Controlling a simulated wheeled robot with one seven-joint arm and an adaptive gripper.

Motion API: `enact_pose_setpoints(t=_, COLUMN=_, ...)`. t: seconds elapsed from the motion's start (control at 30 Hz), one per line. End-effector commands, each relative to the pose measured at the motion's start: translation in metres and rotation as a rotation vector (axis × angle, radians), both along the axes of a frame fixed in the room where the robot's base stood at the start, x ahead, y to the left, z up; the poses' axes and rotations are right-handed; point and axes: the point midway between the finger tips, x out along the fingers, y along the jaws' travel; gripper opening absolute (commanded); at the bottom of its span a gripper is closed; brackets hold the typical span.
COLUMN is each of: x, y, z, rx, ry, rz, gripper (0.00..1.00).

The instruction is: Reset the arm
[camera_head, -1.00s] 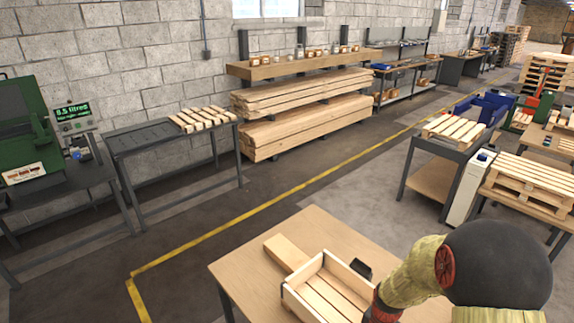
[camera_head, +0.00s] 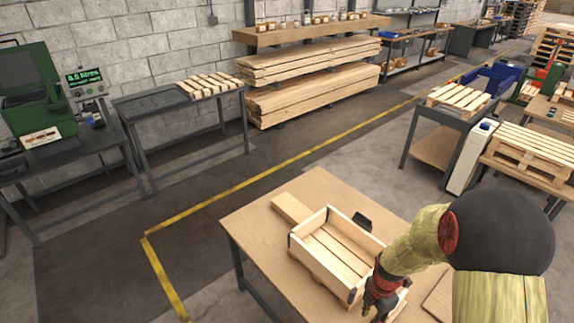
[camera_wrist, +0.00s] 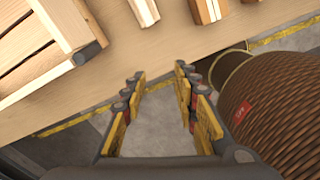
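My gripper (camera_wrist: 158,85) is open and empty in the wrist view, its yellow-padded fingers spread apart. Below it are the wooden table's edge and grey floor. In the head view my gripper (camera_head: 376,303) hangs at the right front side of the wooden crate (camera_head: 312,262). I cannot tell there whether it touches the crate. A corner of the crate (camera_wrist: 62,20) shows at the upper left of the wrist view. My arm reaches in from the right of the head view.
The wooden table (camera_head: 262,225) also holds a loose board (camera_head: 291,208) and a small black object (camera_head: 362,220) beside the crate. A small pallet table (camera_head: 440,125) stands further right. The floor left of the table, with its yellow line (camera_head: 215,203), is clear.

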Motion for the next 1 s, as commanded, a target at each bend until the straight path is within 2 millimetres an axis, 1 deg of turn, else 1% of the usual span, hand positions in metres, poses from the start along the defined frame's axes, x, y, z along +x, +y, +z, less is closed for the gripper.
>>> enact_pose_setpoints(t=0.17, x=-0.022, y=0.004, z=0.000, rx=-0.009, ry=0.060, rz=-0.248, gripper=0.30)
enact_pose_setpoints(t=0.2, x=-0.028, y=0.005, z=0.002, rx=-0.015, ry=0.074, rz=-0.323, gripper=0.30)
enact_pose_setpoints(t=0.27, x=-0.035, y=0.006, z=0.009, rx=-0.027, ry=0.093, rz=-0.454, gripper=0.30)
enact_pose_setpoints(t=0.37, x=-0.045, y=0.008, z=0.028, rx=-0.051, ry=0.107, rz=-0.682, gripper=0.30)
enact_pose_setpoints(t=0.47, x=-0.051, y=0.012, z=0.052, rx=-0.074, ry=0.105, rz=-0.908, gripper=0.30)
enact_pose_setpoints(t=0.57, x=-0.058, y=0.016, z=0.080, rx=-0.091, ry=0.089, rz=-1.129, gripper=0.30)
enact_pose_setpoints(t=0.67, x=-0.064, y=0.021, z=0.112, rx=-0.094, ry=0.055, rz=-1.351, gripper=0.30)
enact_pose_setpoints(t=0.77, x=-0.073, y=0.027, z=0.147, rx=-0.077, ry=0.010, rz=-1.567, gripper=0.30)
enact_pose_setpoints(t=0.8, x=-0.078, y=0.030, z=0.163, rx=-0.060, ry=-0.013, rz=-1.652, gripper=0.30)
enact_pose_setpoints(t=0.9, x=-0.091, y=0.038, z=0.198, rx=-0.005, ry=-0.068, rz=-1.820, gripper=0.30)
enact_pose_setpoints(t=1.0, x=-0.104, y=0.045, z=0.228, rx=0.072, ry=-0.125, rz=-1.927, gripper=0.30)
